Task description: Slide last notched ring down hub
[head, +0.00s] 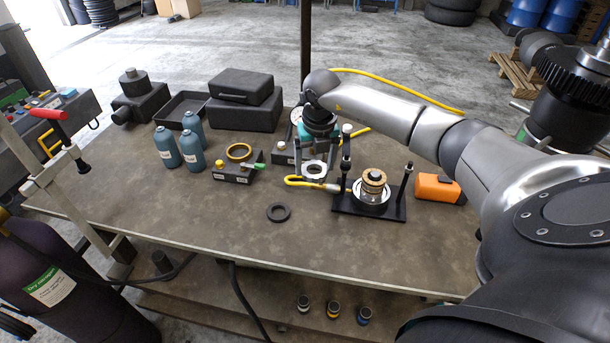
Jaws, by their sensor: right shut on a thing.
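The hub (372,183) stands upright on a black fixture plate (345,208) at the right centre of the bench. Brass-coloured and silver ring shapes show around it. My right gripper (315,163) hangs down to the left of the fixture. It is shut on a pale notched ring (314,175), apart from the hub and to its left. The gap between ring and bench is hard to judge. My left gripper is not in view.
Black posts (404,190) rise from the fixture plate, and a yellow-hosed tool (305,181) lies beside it. A dark ring (278,212) lies on the bench (180,220). An orange box (438,188) stands right, blue bottles (190,150) left. The front left bench is clear.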

